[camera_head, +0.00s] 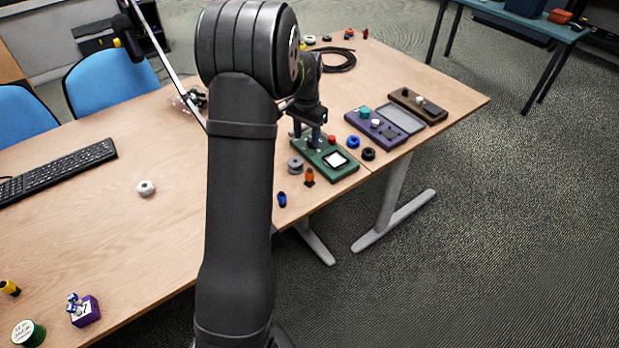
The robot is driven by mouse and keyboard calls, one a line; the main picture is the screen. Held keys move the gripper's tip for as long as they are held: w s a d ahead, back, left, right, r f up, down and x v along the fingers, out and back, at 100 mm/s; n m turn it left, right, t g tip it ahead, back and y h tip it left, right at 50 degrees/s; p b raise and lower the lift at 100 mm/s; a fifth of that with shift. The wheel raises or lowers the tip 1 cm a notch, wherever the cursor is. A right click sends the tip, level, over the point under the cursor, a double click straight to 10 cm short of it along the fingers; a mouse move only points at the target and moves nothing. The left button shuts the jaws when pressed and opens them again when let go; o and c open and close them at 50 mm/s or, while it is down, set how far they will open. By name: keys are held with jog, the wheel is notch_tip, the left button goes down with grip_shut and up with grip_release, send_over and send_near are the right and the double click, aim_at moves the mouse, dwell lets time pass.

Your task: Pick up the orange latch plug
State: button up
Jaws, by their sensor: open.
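The orange latch plug (309,176) stands on the wooden table near its front edge, just right of my arm. It has a dark base. My gripper (306,135) points down over the left part of a green device (341,171), behind the plug in the picture and apart from it. Its two dark fingers are spread, and nothing shows between them. My arm covers part of the table to the left of the plug.
A grey spool (295,165) and a blue plug (282,199) are close to the orange plug. Blue (353,142) and black (368,154) rings lie right of the green device. Purple (376,128) and brown (418,106) devices lie farther right. The table's left middle is mostly clear.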

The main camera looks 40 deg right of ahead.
aim_at(310, 171)
notch_tip(310, 171, down, 12)
jog(key=shift+f, duration=0.1)
jog(key=shift+s+d+f, duration=0.1)
jog(key=shift+d+f, duration=0.1)
jog(key=shift+f, duration=1.15)
jog(key=shift+s+d+f, duration=0.1)
jog(key=shift+d+f, duration=0.05)
jog(key=shift+f, duration=1.15)
grip_shut()
